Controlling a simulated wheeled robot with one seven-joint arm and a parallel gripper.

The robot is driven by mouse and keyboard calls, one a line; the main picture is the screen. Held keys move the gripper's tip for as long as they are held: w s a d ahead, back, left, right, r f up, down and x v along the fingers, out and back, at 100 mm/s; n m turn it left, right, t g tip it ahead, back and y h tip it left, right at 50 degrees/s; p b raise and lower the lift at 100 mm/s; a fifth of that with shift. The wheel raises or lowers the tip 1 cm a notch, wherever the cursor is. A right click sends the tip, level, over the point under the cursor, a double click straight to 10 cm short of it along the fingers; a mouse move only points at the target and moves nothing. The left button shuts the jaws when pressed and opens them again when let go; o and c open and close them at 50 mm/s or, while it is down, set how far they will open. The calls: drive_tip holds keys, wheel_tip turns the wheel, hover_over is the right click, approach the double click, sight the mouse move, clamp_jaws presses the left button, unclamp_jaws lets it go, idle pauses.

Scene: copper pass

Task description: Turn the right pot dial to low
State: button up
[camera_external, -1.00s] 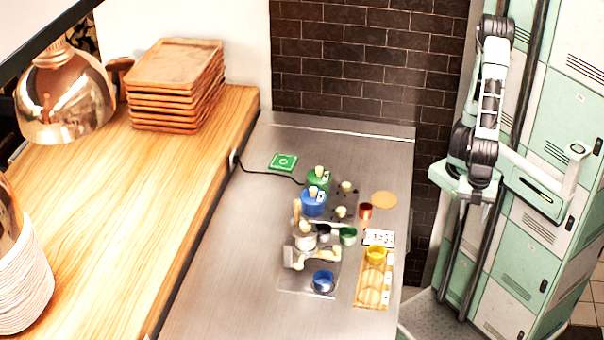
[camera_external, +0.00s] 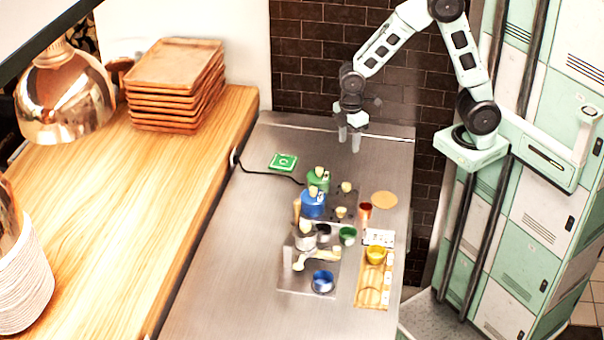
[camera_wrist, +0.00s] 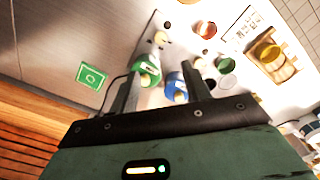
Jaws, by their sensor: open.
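A green pot (camera_external: 318,180) and a blue pot (camera_external: 313,204) with cream knobs on top stand on the steel counter. My gripper (camera_external: 349,143) is open and empty, pointing down above the counter's far end, apart from the pots and dials. In the wrist view the green pot (camera_wrist: 147,73) and blue pot (camera_wrist: 175,88) show between and beside my fingers.
Red (camera_external: 365,210), green (camera_external: 348,236), yellow (camera_external: 376,254) and blue (camera_external: 323,281) cups stand nearby. A green square (camera_external: 283,162) lies at left. The counter's far end is clear.

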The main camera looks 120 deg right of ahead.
sight(345, 184)
wheel_tip(345, 184, down, 17)
drive_tip(key=p, duration=0.2)
drive_tip(key=shift+r+p, duration=0.2)
drive_tip(key=shift+p, duration=0.15)
drive_tip(key=c, duration=1)
